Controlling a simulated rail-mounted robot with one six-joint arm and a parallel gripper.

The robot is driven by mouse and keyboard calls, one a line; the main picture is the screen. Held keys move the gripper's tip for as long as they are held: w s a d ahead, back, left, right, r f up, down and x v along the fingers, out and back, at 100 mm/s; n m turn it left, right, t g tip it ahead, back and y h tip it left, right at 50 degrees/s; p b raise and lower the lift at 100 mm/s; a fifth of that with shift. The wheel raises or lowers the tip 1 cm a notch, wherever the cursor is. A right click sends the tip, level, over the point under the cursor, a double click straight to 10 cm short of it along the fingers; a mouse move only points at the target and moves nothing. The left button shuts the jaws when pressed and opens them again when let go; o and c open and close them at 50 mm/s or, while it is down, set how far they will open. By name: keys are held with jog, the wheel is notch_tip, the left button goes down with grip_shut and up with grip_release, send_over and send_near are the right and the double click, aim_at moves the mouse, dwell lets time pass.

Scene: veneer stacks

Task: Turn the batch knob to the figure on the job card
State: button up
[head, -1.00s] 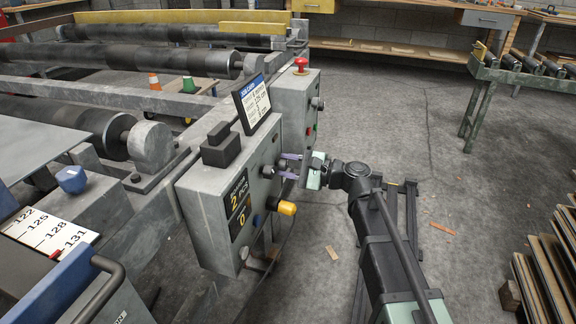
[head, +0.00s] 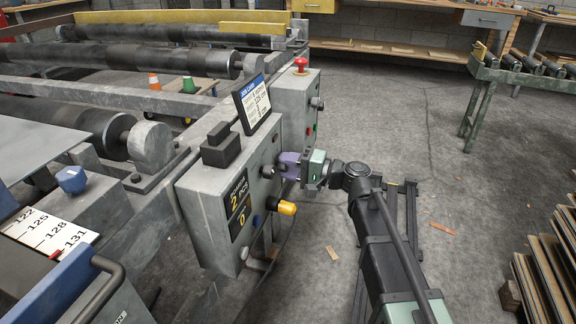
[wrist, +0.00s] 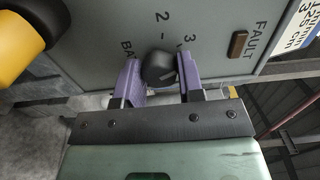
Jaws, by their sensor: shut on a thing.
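The black batch knob (wrist: 158,68) sits on the grey control box (head: 203,205). In the wrist view the figures 2 and 3 and part of the word "BATCH" are printed around it. My gripper (wrist: 160,82), with purple fingers, is shut on the knob, one finger on each side; it also shows in the head view (head: 283,168). The knob's pointer direction is hard to make out. The display (head: 238,205) reads "2 PCS" above a "0". The job card (head: 255,105) stands on top of the box; its small lines are hard to read, one looking like 125 cm.
A yellow-orange knob (head: 287,208) projects from the box just below my gripper. A red mushroom button (head: 300,65) is on the box behind. Rollers lie to the left, and a stack of boards (head: 545,270) stands at the right.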

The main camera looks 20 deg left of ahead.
dwell(0.4)
jog(key=o, duration=0.9)
jog(key=d, duration=1.1)
jog(key=shift+s+f, duration=0.1)
